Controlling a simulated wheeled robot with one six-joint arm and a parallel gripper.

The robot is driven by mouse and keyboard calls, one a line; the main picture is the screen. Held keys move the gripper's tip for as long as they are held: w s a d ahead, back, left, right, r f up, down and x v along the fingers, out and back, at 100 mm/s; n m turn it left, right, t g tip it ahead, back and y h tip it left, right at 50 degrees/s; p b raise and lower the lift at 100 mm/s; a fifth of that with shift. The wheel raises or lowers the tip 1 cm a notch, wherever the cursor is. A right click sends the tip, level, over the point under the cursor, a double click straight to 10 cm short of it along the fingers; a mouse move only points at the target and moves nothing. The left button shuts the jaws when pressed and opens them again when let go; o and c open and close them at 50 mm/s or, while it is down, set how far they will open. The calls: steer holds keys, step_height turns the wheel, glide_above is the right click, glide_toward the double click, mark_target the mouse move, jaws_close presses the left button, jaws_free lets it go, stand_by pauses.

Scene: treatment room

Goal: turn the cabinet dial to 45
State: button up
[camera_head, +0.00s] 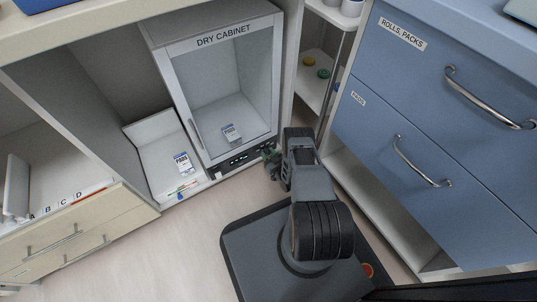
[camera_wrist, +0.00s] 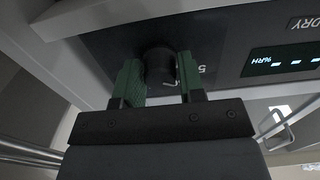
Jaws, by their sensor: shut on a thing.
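The dry cabinet (camera_head: 222,85) stands under the counter with its glass door closed. Its dark control panel (camera_head: 238,160) runs along the bottom front. My gripper (camera_head: 273,156) is at the right end of that panel. In the wrist view, my gripper (camera_wrist: 160,82) has its green fingers on both sides of the round black dial (camera_wrist: 158,62) and is shut on it. Part of a "5" shows beside the right finger; the dial's other markings and any pointer are hidden or too dark to read. The lit display (camera_wrist: 285,62) reads "%RH" with dashes.
A labelled pack (camera_head: 231,133) lies inside the cabinet. Another pack (camera_head: 183,162) lies in the open compartment to the left. Blue drawers (camera_head: 420,130) with metal handles stand close to my arm on the right. Floor (camera_head: 185,245) is clear at the lower left.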

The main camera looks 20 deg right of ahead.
steer(key=shift+c, duration=1.2)
steer(key=shift+m, duration=0.3)
steer(key=m, duration=0.3)
steer(key=shift+m, duration=0.3)
steer(key=m, duration=0.3)
steer(key=shift+s+m, duration=0.1)
steer(key=shift+m, duration=0.2)
steer(key=m, duration=0.4)
steer(key=shift+m, duration=2)
